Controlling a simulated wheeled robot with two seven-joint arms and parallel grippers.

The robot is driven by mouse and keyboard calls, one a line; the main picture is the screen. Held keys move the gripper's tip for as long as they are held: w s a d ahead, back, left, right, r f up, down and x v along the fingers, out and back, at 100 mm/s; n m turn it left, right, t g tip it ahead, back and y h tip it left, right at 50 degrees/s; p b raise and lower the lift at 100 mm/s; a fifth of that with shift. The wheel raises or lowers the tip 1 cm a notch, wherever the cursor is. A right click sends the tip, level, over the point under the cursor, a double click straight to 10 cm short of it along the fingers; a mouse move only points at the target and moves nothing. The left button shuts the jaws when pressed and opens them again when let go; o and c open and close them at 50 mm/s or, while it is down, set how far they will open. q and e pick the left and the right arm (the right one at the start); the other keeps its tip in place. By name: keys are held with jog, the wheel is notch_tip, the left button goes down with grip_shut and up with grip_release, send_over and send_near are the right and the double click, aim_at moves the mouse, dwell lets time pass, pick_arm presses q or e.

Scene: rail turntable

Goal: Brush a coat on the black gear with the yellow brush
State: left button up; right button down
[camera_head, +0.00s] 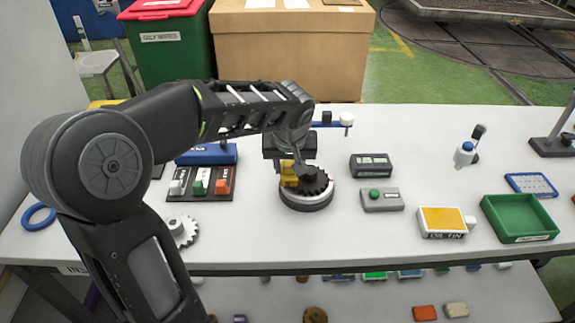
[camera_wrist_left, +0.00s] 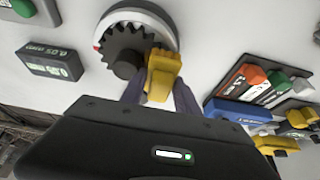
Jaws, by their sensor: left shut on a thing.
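The black gear (camera_head: 319,184) lies on a round turntable (camera_head: 306,201) with a pale rim, near the middle of the table. It also shows in the left wrist view (camera_wrist_left: 122,42), with a dark hub at its centre. My left gripper (camera_head: 290,170) is shut on the yellow brush (camera_head: 288,180), at the left side of the gear. In the left wrist view the yellow brush (camera_wrist_left: 163,72) sits between the fingertips and overlaps the gear's toothed edge. Whether it touches the gear I cannot tell. The brush's tip is hidden. My right gripper is not in view.
A dark box (camera_head: 371,165) and a grey box with a green button (camera_head: 381,200) stand right of the turntable. Further right are an oil tin (camera_head: 443,220) and a green tray (camera_head: 518,219). A white gear (camera_head: 184,231) lies at the left, below a panel of coloured blocks (camera_head: 200,184).

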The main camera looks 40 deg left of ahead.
pick_arm(q)
jog(key=shift+d, duration=0.1)
dwell(0.6)
jog(key=shift+w+d+b, duration=0.2)
jog(key=shift+d+b, duration=0.15)
jog(key=shift+b, duration=0.1)
jog(key=shift+s+a, duration=0.2)
jog(key=shift+a, duration=0.15)
dwell(0.8)
jog(key=shift+w+d+b, duration=0.2)
jog(key=shift+d+b, duration=0.15)
jog(key=shift+b, duration=0.05)
dwell(0.3)
jog(key=shift+s+a, duration=0.2)
jog(key=shift+a, duration=0.15)
dwell(0.4)
jog(key=shift+r, duration=0.1)
jog(key=shift+a+r+p, duration=0.2)
jog(key=shift+r+p, duration=1.95)
jog(key=shift+r, duration=1.3)
jog(key=shift+s, duration=0.1)
jog(key=shift+f, duration=0.1)
